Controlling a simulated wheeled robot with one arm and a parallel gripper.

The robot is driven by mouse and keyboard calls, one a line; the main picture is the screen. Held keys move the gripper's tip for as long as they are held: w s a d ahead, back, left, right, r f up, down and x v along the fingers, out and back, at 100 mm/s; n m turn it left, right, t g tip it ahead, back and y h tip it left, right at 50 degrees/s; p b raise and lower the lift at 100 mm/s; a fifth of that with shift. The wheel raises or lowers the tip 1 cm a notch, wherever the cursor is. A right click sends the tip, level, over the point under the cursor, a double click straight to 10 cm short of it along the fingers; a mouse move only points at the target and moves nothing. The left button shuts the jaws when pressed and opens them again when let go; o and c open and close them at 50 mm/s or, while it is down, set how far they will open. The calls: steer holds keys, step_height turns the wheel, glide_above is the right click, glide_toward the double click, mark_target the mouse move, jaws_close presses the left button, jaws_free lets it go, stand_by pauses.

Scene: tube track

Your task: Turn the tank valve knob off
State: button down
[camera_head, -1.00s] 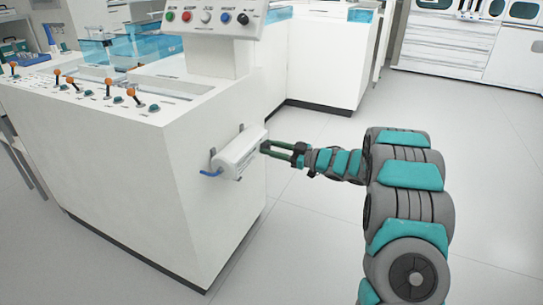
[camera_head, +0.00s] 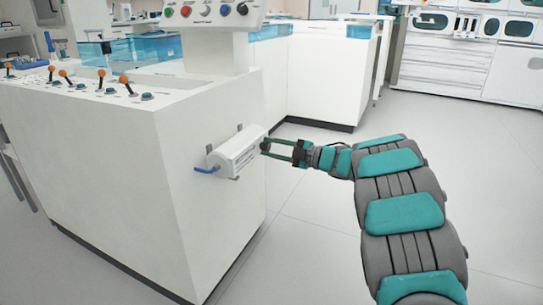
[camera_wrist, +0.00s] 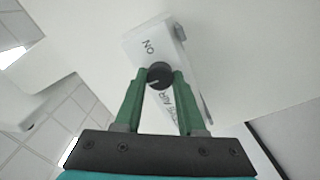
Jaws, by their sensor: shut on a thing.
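The tank (camera_head: 236,153) is a white box-like cylinder mounted on the side of the white cabinet, with a blue hose at its near end. In the wrist view the tank (camera_wrist: 152,45) shows the letters "ON" and more lettering partly hidden by a finger. Its knob (camera_wrist: 159,75) is dark and round with a light pointer line. My gripper (camera_wrist: 160,78) has its two green fingers on either side of the knob, shut on it.
The white cabinet (camera_head: 110,170) carries several orange-tipped levers (camera_head: 125,80) and a panel of coloured knobs (camera_head: 205,11) on top. Clear floor (camera_head: 310,230) lies to the right of the cabinet. More white counters (camera_head: 325,75) stand behind.

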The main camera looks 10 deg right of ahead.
steer(key=shift+n+b, duration=0.4)
steer(key=shift+n, duration=0.1)
steer(key=c, duration=0.5)
jaws_free()
steer(key=v, duration=0.7)
steer(key=shift+s+d+p, duration=0.25)
steer(key=shift+d+p, duration=0.05)
steer(key=shift+p, duration=0.15)
